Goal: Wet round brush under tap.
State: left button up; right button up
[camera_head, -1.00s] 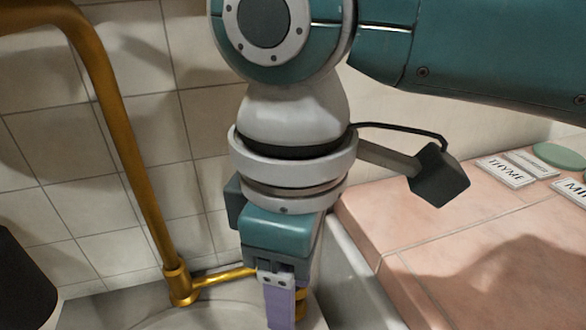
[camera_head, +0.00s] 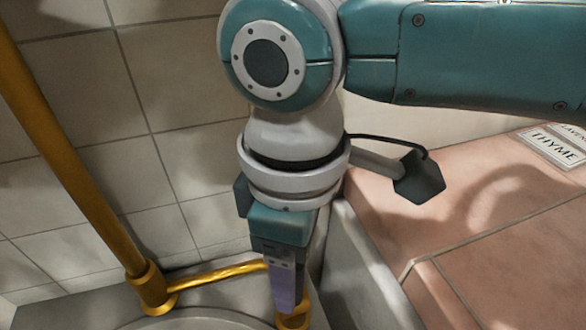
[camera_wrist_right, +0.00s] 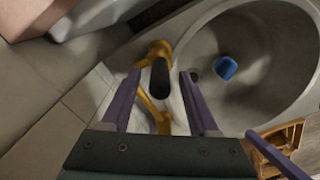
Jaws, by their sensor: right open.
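My right gripper (camera_head: 284,304) points down beside the brass tap's lower fittings in the head view. In the right wrist view its two purple fingers (camera_wrist_right: 160,73) are apart, with a dark oval part (camera_wrist_right: 159,80) of the brass fitting (camera_wrist_right: 148,108) showing between them. I cannot tell if they touch it. The brass tap pipe (camera_head: 75,175) rises at the left, with a thin brass arm (camera_head: 215,275) running toward my right gripper. I cannot make out the round brush. A separate purple bar (camera_wrist_right: 279,155), possibly a left gripper finger, shows at lower right.
An orange-brown frame-like piece (camera_wrist_right: 292,133) shows beside the purple bar. A pink tiled counter (camera_head: 480,225) with a THYME label (camera_head: 557,146) lies right; a tiled wall (camera_head: 185,90) stands behind.

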jog(key=shift+f, duration=0.4)
grip_shut()
dwell(1.2)
